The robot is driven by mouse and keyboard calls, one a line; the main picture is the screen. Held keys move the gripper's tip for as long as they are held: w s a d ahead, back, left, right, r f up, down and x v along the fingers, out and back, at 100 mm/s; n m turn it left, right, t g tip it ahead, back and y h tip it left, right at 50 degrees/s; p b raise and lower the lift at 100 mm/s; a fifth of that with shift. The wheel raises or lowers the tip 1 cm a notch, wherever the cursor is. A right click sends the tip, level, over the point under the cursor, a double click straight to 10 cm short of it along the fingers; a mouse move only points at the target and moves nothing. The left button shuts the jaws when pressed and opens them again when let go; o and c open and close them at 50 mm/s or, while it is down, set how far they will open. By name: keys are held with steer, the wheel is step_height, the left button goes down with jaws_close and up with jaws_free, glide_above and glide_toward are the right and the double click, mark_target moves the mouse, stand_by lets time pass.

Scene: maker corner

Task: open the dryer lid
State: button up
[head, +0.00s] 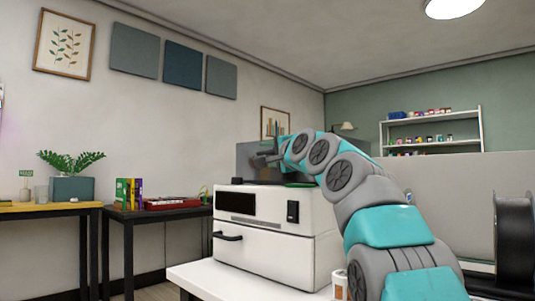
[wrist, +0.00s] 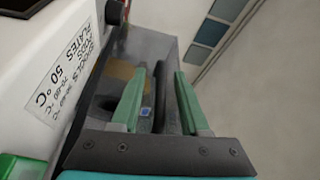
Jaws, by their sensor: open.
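The dryer (head: 275,240) is a white box on a white table, with a dark display and a black front handle (head: 228,236). A smoky see-through panel, seemingly its lid (head: 248,160), stands upright above its top in the head view. My gripper (head: 264,157) is at this panel, over the dryer's top. In the wrist view my gripper's green fingers (wrist: 160,98) are apart, with a dark upright bar between them; I cannot tell whether they touch it. The grey panel (wrist: 148,48) shows behind them. The printed white label (wrist: 62,80) lies to the left.
A black spool-like object (head: 515,245) stands at the right of the table, and a small roll (head: 340,285) is near my arm. A dark side table (head: 155,212) with books and a red case stands left of the dryer. Shelves (head: 432,130) are at the back.

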jaws_close()
stand_by(1.4)
